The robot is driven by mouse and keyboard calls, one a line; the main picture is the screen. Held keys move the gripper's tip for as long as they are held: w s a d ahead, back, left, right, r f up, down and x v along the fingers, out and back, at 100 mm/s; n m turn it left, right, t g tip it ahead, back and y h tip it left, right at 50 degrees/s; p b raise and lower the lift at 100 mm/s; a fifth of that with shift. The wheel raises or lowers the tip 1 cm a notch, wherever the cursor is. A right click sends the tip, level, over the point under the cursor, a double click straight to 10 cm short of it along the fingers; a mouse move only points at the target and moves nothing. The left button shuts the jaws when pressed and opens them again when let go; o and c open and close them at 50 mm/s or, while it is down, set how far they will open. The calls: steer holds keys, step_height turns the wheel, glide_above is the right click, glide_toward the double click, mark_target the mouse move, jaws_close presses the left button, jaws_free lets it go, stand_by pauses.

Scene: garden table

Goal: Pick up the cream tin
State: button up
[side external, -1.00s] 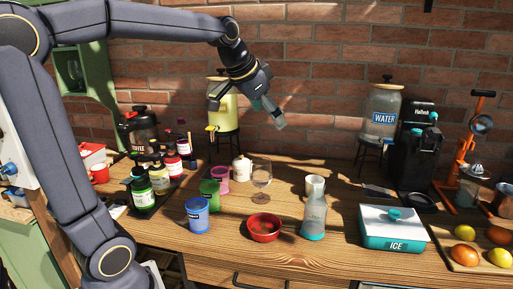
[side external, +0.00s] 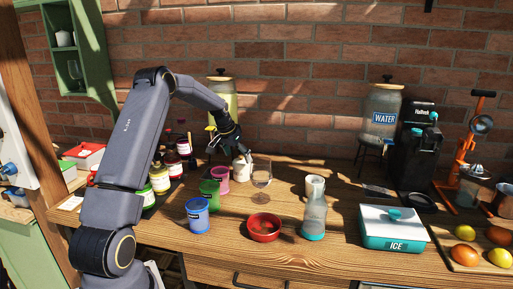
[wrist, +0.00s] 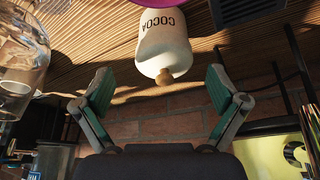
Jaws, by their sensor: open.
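The cream tin (side external: 241,170) stands upright on the wooden table beside the pink cup. In the wrist view it shows as a cream canister (wrist: 165,42) lettered COCOA, with a small brown knob on its lid. My gripper (side external: 236,152) is above the tin, its fingers pointing down toward it. In the wrist view my gripper (wrist: 160,88) is open and empty, with teal pads spread either side of the knob end. The tin lies ahead of the fingertips, roughly centred between them. The exact gap is hard to tell.
A wine glass (side external: 261,172) stands close right of the tin. A pink cup (side external: 218,174) and green cup (side external: 210,193) are close left. The yellow dispenser (side external: 222,98) is behind.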

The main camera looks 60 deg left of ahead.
mark_target(243, 168)
steer(key=x, duration=0.8)
steer(key=shift+a+r, duration=0.1)
steer(key=shift+a, duration=0.15)
steer(key=shift+c, duration=0.3)
steer(key=c, duration=1.2)
steer(key=shift+r, duration=0.2)
